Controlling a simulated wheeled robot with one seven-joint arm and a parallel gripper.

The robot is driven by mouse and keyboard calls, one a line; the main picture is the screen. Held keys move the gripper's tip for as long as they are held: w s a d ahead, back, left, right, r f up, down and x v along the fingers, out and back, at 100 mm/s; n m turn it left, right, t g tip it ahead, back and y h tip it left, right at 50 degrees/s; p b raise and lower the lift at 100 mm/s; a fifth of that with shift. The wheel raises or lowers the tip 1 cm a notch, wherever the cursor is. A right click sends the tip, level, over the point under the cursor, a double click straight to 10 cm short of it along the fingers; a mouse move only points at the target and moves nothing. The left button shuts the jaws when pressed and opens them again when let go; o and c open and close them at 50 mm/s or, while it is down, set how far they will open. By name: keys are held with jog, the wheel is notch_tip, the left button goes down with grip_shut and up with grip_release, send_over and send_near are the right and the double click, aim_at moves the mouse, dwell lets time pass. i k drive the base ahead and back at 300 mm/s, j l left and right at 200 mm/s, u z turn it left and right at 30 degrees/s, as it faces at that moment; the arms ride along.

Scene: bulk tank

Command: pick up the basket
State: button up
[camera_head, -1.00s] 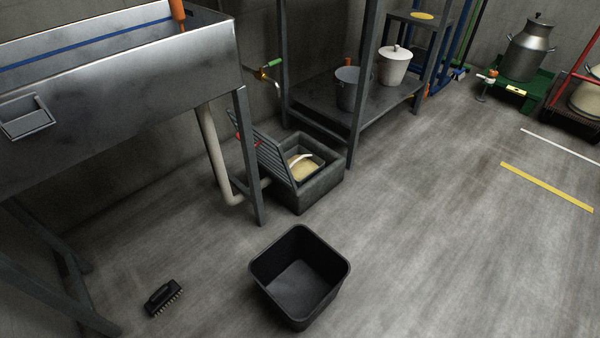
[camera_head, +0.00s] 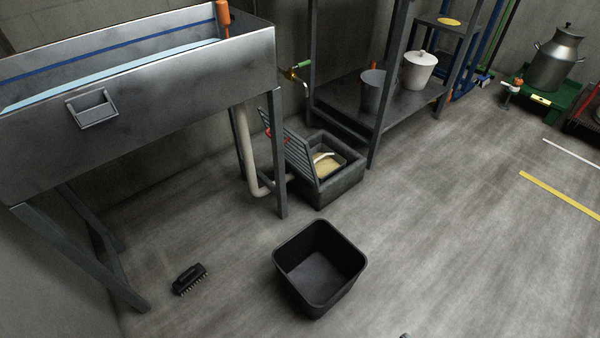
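Inside an open floor drain box (camera_head: 342,186), a pale, tan-filled insert with a light curved handle (camera_head: 325,160) sits below the rim; it looks like a basket. The drain's slatted grate (camera_head: 289,145) leans open on the box's left side. A black, square, open-topped bin (camera_head: 320,268) stands upright and empty on the floor in front of the drain. My gripper is not recognisable in view. A tiny dark shape at the bottom edge is too small to identify.
A steel tank (camera_head: 150,100) on legs stands at left, with a leg close to the drain. A shelf rack (camera_head: 408,105) holds a grey bucket (camera_head: 372,90) and a white lidded pail (camera_head: 418,70). A black brush (camera_head: 189,279) lies on the floor.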

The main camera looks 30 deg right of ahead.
aim_at(328, 162)
jog(key=i+l+u, duration=0.15)
jog(key=l+u, duration=0.15)
jog(key=u, duration=0.15)
jog(key=l+u, duration=0.7)
jog(key=l, duration=1)
jog(key=l+u, duration=0.3)
jog(key=l, duration=1)
jog(key=k+l, duration=0.1)
jog(key=l, duration=1.1)
